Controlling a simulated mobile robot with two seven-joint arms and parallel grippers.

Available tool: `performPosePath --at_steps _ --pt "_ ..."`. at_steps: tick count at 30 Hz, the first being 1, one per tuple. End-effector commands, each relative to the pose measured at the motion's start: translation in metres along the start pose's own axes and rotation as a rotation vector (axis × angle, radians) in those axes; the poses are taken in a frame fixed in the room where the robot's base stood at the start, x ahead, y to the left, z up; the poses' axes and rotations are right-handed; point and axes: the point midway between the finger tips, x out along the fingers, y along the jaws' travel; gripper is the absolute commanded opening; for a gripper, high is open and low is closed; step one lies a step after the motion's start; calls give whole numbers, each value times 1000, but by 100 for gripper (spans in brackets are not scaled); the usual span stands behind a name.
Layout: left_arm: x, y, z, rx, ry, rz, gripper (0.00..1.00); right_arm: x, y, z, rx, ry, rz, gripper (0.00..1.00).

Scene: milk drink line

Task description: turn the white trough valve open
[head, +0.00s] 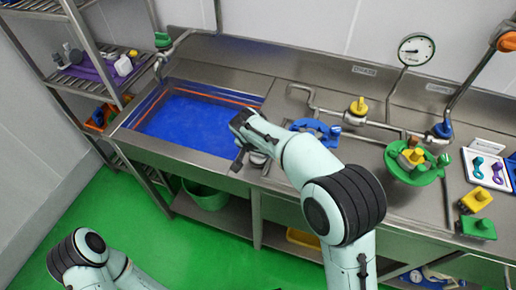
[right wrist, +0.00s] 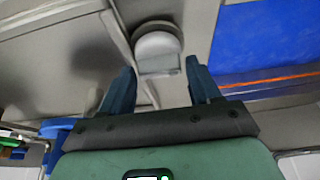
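In the right wrist view, a pale round knob (right wrist: 157,46), which looks like the white trough valve, sits on a grey metal surface just beyond the fingertips. My right gripper (right wrist: 159,74) is open, with its two dark fingers apart and nothing between them. The knob lies roughly in line with the gap. In the head view, my right gripper (head: 240,142) is at the right front corner of the blue-filled trough (head: 185,122) and hides most of what is under it. My left arm shows at the lower left; its gripper is out of view.
A blue clamp-like part (head: 316,130) lies on the counter right of my gripper. Pipes with a yellow valve (head: 358,107) run behind it. A green bowl (head: 405,175) of parts stands farther right. A green bucket (head: 205,194) is below the trough.

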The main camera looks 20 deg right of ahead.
Motion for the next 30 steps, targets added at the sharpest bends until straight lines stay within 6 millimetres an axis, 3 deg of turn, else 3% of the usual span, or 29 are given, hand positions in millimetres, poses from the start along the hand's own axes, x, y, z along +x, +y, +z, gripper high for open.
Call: performPosePath --at_steps 1,3,4,17,30 --pt "0 0 0 0 0 0 84 0 0 0 0 0 0 44" --pt "0 0 0 0 0 0 84 0 0 0 0 0 0 21" --pt "0 0 0 0 0 0 84 0 0 0 0 0 0 20" --pt "4 -2 0 -1 -1 -1 84 0 1 0 -76 1 -34 20" --pt "9 -4 1 -1 -3 -1 84 -1 4 -2 -412 2 -175 20"
